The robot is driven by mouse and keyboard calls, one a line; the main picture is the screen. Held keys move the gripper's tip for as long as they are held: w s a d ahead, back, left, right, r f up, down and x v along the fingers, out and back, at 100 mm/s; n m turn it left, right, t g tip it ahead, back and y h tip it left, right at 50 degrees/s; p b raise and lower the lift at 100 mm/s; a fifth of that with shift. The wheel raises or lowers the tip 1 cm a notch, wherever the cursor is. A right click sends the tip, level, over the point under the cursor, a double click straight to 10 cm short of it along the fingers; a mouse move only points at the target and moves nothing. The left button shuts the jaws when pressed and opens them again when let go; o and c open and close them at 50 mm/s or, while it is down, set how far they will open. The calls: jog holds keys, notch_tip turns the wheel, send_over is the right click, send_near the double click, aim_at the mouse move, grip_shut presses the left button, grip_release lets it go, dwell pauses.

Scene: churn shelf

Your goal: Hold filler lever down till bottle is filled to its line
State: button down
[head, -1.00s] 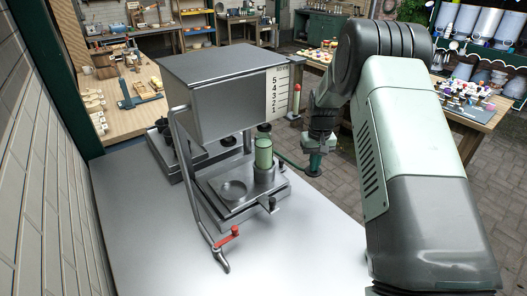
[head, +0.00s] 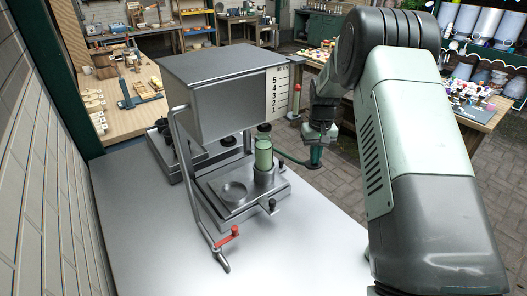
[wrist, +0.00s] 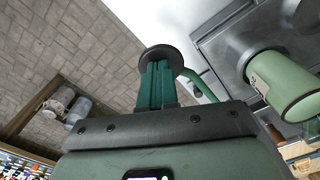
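The filler lever (head: 292,159) is a thin dark-green rod running right from the filler to a round dark pad (head: 315,166). The pad also shows in the wrist view (wrist: 160,55). My gripper (head: 316,157) is above the pad, its green fingers together and pointing down at it. The fingertips appear to touch the pad; no gap shows. The green bottle (head: 264,157) stands upright under the filler tank (head: 215,100); it shows at the right of the wrist view (wrist: 282,85). I cannot clearly make out its liquid level or line.
A red-handled valve (head: 229,237) on a bent pipe sits at the front of the steel counter (head: 300,250). A numbered scale (head: 277,95) is on the tank's side. Open paved floor lies below and right of my gripper.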

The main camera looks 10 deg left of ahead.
jog(key=shift+r, duration=3)
jog(key=shift+s+r, duration=0.1)
jog(key=shift+r, duration=0.25)
jog(key=s+d+r+m+t, duration=0.1)
jog(key=s+d+r, duration=0.1)
jog(key=s+r, duration=0.7)
jog(key=s+d+r+t, duration=0.1)
jog(key=s+r+t, duration=0.1)
jog(key=s+r, duration=0.8)
jog(key=s+d+r+t, duration=0.1)
jog(key=s, duration=0.9)
jog(key=s+d+r+m+t, duration=0.1)
jog(key=s+r, duration=0.1)
jog(key=s, duration=0.8)
jog(key=shift+m+t, duration=0.3)
